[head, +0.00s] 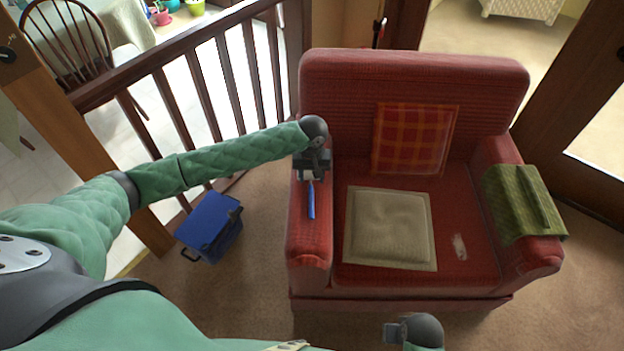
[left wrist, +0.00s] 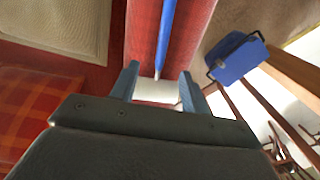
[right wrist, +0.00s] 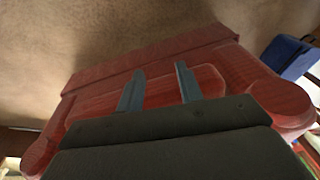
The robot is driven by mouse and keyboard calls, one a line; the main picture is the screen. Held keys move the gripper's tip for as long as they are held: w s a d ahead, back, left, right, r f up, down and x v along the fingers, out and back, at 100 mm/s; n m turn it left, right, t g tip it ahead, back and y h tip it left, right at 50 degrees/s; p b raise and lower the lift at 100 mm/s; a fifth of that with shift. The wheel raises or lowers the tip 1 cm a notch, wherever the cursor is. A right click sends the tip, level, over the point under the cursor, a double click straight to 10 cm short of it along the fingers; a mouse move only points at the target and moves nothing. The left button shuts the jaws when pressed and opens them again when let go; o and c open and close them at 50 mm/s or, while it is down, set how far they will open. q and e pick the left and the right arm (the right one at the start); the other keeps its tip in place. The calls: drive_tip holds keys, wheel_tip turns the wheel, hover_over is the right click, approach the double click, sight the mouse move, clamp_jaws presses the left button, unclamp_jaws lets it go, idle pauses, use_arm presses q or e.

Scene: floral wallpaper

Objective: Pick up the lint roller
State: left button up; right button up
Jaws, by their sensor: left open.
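The lint roller (head: 311,201) lies on the left armrest of the red armchair. Its blue handle points toward the front of the chair. In the left wrist view, the blue handle (left wrist: 165,38) runs up from between the fingertips, and the pale roller head shows partly between the fingers. My left gripper (head: 310,172) is open over the roller-head end and partly hides it in the head view; the fingers (left wrist: 160,82) stand apart on either side. My right gripper (head: 392,332) is low in front of the chair, and its fingers (right wrist: 160,80) are apart with nothing between them.
The armchair (head: 420,72) holds a plaid cushion (head: 415,138), a beige cushion (head: 390,228) and a green cloth (head: 520,204) on its right arm. A blue box (head: 208,225) stands on the carpet at left, near the wooden railing (head: 205,92).

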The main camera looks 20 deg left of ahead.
sight(311, 191)
use_arm(q)
drive_tip(key=shift+s+d+r+n, duration=0.1)
drive_tip(key=shift+n, duration=0.2)
wheel_tip(311, 191, down, 3)
drive_tip(key=shift+r+p, duration=0.2)
drive_tip(key=shift+p, duration=0.1)
drive_tip(key=f, duration=0.1)
drive_tip(key=f+p, duration=0.1)
drive_tip(key=f, duration=0.2)
drive_tip(key=shift+w+a+f+p, duration=0.15)
drive_tip(key=shift+w+a+p, duration=0.1)
drive_tip(key=shift+a+p, duration=0.05)
drive_tip(key=shift+f, duration=0.55)
clamp_jaws()
use_arm(e)
wheel_tip(311, 191, down, 9)
drive_tip(key=shift+s+d+f, duration=0.2)
drive_tip(key=shift+s+d, duration=0.15)
drive_tip(key=shift+s, duration=0.1)
